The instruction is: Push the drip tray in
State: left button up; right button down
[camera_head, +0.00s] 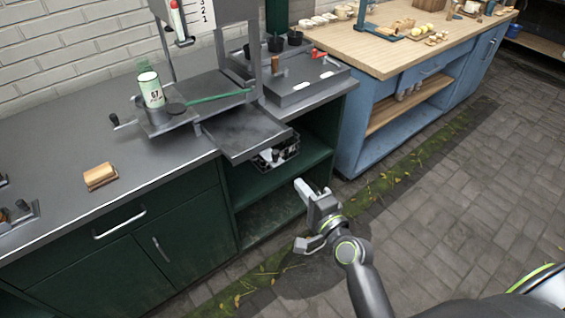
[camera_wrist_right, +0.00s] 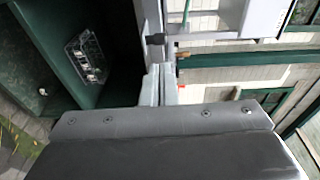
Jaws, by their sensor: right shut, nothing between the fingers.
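The drip tray (camera_head: 240,133) is a flat dark grey tray at the counter's front. It sticks out past the counter edge, above the open green shelf. My right gripper (camera_head: 302,188) is shut and empty. In the head view it is in front of the open shelf, lower right of the tray and apart from it. In the right wrist view the shut fingers (camera_wrist_right: 158,84) point at a grey upright strip; I cannot tell whether that is the tray's edge. My left gripper is not in view.
A wire basket (camera_head: 276,153) stands on the shelf under the tray. A blue workbench (camera_head: 365,130) stands to the right. The paved floor in front is clear.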

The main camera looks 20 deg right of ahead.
aim_at(277, 157)
jog(key=w, duration=0.3)
jog(key=w+a+p, duration=0.1)
jog(key=w, duration=0.2)
jog(key=w+a, duration=0.1)
jog(key=w, duration=0.2)
jog(key=shift+w+f+p, duration=0.15)
jog(key=shift+w+p, duration=0.15)
jog(key=shift+w, duration=0.1)
jog(key=shift+w, duration=0.1)
